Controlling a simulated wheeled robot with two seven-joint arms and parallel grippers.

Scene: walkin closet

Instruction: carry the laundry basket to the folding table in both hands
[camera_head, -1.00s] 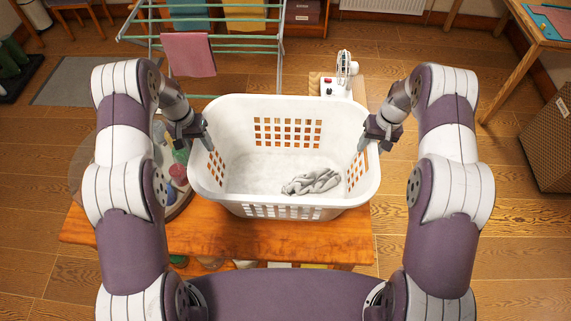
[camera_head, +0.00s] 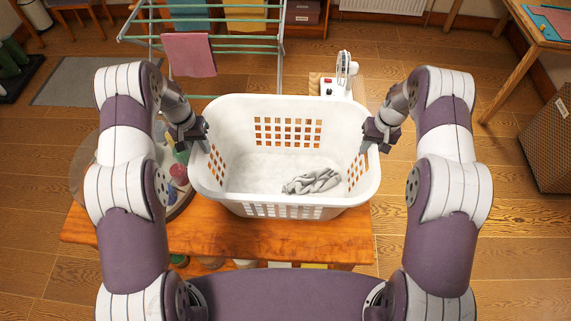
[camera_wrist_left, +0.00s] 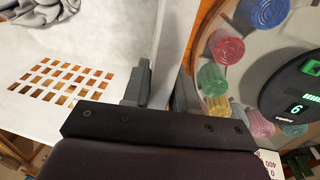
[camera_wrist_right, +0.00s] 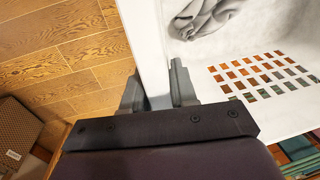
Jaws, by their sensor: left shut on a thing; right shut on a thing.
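The white laundry basket (camera_head: 236,190) is upright over a wooden tabletop (camera_head: 90,228) in front of me. A grey-and-white cloth (camera_head: 312,181) lies inside it. My left gripper (camera_head: 203,137) is shut on the basket's left rim, and my right gripper (camera_head: 369,141) on its right rim. In the left wrist view the basket wall (camera_wrist_left: 112,50) meets the jaw. In the right wrist view the wall (camera_wrist_right: 151,60) passes between the fingers. I cannot tell whether the basket's bottom touches the tabletop. I cannot tell which table is the folding table; a wooden table (camera_head: 518,32) stands at top right.
A round tray with coloured spools (camera_head: 178,174) is close left of the basket; the left wrist view shows a black device with green digits (camera_wrist_left: 295,95) there. A drying rack (camera_head: 200,40) is beyond. A woven box (camera_head: 548,145) is at right.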

